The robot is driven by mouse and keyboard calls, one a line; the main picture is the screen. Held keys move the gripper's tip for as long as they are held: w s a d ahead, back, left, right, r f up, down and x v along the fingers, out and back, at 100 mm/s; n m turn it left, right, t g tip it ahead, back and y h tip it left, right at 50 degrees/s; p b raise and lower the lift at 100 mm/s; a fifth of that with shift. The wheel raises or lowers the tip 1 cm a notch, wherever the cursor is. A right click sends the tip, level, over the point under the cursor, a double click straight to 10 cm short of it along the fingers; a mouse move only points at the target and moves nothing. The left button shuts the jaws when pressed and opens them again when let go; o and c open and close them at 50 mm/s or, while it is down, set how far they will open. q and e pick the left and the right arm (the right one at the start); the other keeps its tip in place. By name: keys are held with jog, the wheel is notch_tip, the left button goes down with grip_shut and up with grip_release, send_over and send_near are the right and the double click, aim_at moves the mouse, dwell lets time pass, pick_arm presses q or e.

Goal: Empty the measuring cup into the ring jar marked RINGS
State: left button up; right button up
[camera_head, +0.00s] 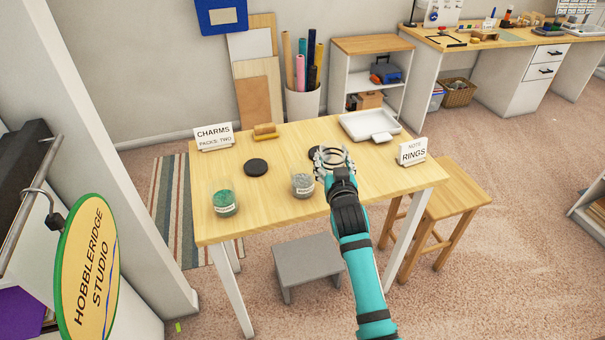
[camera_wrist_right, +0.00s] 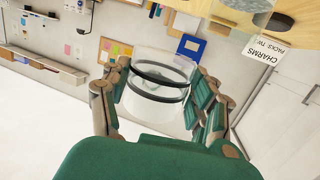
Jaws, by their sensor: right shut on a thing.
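My right gripper (camera_head: 333,160) is over the right half of the table. In the right wrist view its fingers (camera_wrist_right: 160,90) are shut around a clear cup with dark bands (camera_wrist_right: 157,84), seemingly the measuring cup; I see no contents in it. In the head view the cup is hard to separate from the fingers. A glass jar with silvery-grey contents (camera_head: 303,186) stands open on the table, left of and nearer than the gripper. Its label is too small to read. The RINGS sign (camera_head: 413,152) stands at the table's right edge. My left gripper is out of view.
A jar with green contents (camera_head: 224,203) stands front left. The CHARMS sign (camera_head: 213,137) is back left. One black disc (camera_head: 256,167) lies mid-table; another (camera_head: 317,152) is partly behind my gripper. A white tray (camera_head: 369,125) and a wooden-handled brush (camera_head: 265,131) are at the back.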

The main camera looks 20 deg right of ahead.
jog(key=shift+s+d+r+p, duration=0.15)
jog(key=shift+r+p, duration=0.15)
jog(key=shift+p, duration=0.2)
jog(key=s+d+r+p, duration=0.3)
jog(key=d+r+p, duration=0.1)
jog(key=p, duration=0.2)
jog(key=shift+s+d+r+p, duration=0.15)
jog(key=shift+s+p, duration=0.15)
jog(key=shift+p, duration=0.05)
